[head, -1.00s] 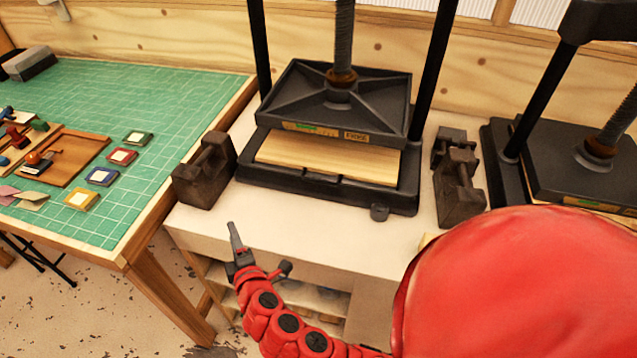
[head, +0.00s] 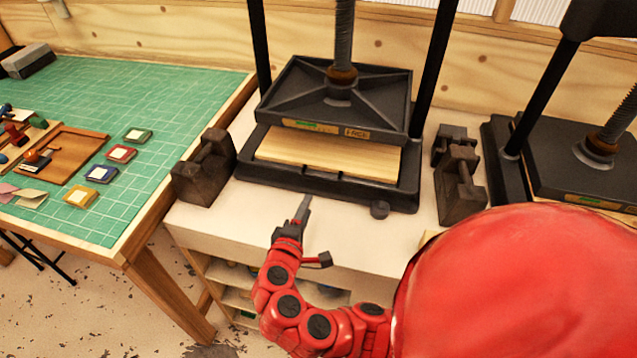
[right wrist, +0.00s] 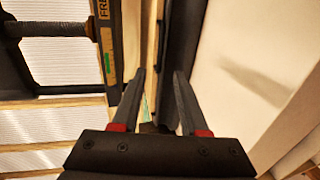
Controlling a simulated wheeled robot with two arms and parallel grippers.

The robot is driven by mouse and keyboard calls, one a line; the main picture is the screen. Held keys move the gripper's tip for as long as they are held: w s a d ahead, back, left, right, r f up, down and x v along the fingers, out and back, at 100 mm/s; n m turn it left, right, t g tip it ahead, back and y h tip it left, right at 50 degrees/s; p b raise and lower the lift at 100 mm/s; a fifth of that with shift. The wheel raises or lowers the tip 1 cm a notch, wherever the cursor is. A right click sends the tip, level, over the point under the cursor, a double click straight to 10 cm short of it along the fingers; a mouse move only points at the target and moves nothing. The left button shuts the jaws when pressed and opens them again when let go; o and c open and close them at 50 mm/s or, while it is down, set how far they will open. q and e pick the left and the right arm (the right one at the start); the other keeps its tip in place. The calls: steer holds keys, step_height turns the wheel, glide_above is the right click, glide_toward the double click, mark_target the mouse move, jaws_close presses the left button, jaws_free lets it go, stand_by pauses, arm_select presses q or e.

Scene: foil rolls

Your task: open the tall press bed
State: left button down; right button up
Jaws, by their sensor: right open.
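The nearer press (head: 333,97) stands in the middle of the head view, with a dark ridged plate on a screw between two black posts. A pale wooden board (head: 330,158) lies under the plate on the dark bed (head: 290,185). A small dark knob (head: 379,209) sits at the bed's front right. My right gripper (head: 303,207) is open and empty, just in front of the bed's front edge, left of the knob. The right wrist view shows its two fingers (right wrist: 160,75) apart, with the labelled plate edge (right wrist: 106,45) and dark bed (right wrist: 180,45) beyond. My left gripper is not seen.
Dark iron weights stand left (head: 205,168) and right (head: 460,186) of the press on the white bench top (head: 245,222). A second press (head: 585,160) stands at the right. A green cutting mat (head: 175,90) with small pads covers the left table.

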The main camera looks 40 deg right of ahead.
mark_target(320, 179)
steer(key=p+x, duration=0.4)
steer(key=x, duration=0.7)
steer(key=shift+d, duration=0.1)
steer(key=shift+w+d+f, duration=0.15)
steer(key=shift+w+d, duration=0.15)
steer(key=shift+d, duration=0.05)
jaws_close()
stand_by(0.7)
